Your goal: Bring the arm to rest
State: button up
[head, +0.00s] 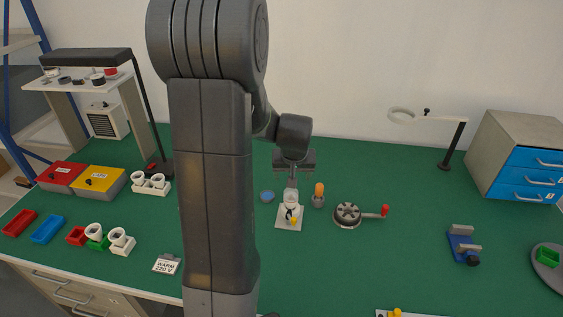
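My gripper (292,184) points down near the middle of the bench, over a white square base plate (282,224). A pale, clear bulb-like piece (291,197) stands upright on the plate, right below the fingers. A small yellow part (293,221) is at the plate's front. The fingers are small and partly blurred together, so I cannot tell whether they are open or shut, or whether they touch the bulb. My arm's upper links cover the bench left of centre.
An orange-topped holder (318,195) stands close right of the plate, then a round crank device (347,214) with a red knob. A blue disc (267,196) lies left. A blue vise (462,245), drawer cabinet (515,151) and ring lamp (432,118) stand right. Green bench between is clear.

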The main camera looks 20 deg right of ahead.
aim_at(291, 193)
jog(key=shift+f, duration=0.15)
jog(key=shift+p+x, duration=1.45)
jog(key=shift+x, duration=5.35)
jog(key=shift+w, duration=0.15)
jog(key=shift+m, duration=0.4)
jog(key=shift+f+m+h+b, duration=0.1)
jog(key=shift+m+h+b, duration=0.2)
jog(key=shift+b, duration=0.65)
jog(key=m+b, duration=0.1)
jog(key=b, duration=0.2)
